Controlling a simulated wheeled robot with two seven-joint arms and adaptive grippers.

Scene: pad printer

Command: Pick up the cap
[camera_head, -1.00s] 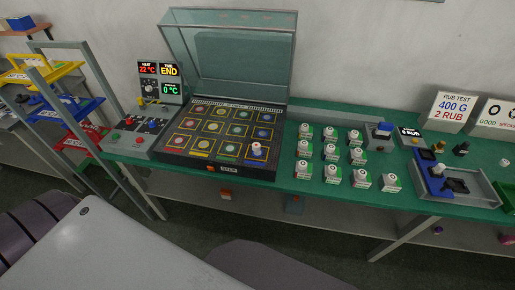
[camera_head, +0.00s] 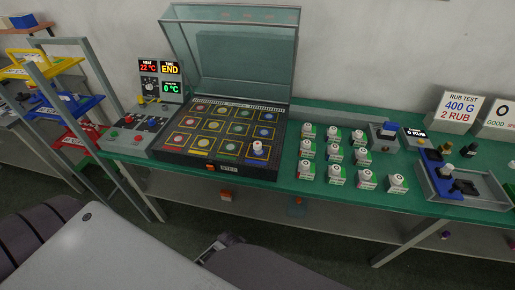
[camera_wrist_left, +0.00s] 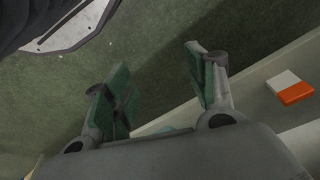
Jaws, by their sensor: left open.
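A white cap (camera_head: 257,149) stands at the front right of the dark tray (camera_head: 230,168) of the lidded unit, on one of its coloured squares. Several similar white round tops stand on white-and-green blocks (camera_head: 336,174) to its right. I cannot tell from the frames which one the task means. My left gripper (camera_head: 213,248) is low in front of the table, below the tabletop and apart from every cap. In the left wrist view its fingers (camera_wrist_left: 155,85) are spread with nothing between them, over the green-grey floor. My right gripper is not in view.
The raised clear lid (camera_head: 240,50) stands behind the tray. A control panel (camera_head: 138,130) is left of it, a grey fixture (camera_head: 465,185) at the right. An orange-and-white block (camera_wrist_left: 290,87) lies on a ledge near my left gripper. The green table edge lies above the gripper.

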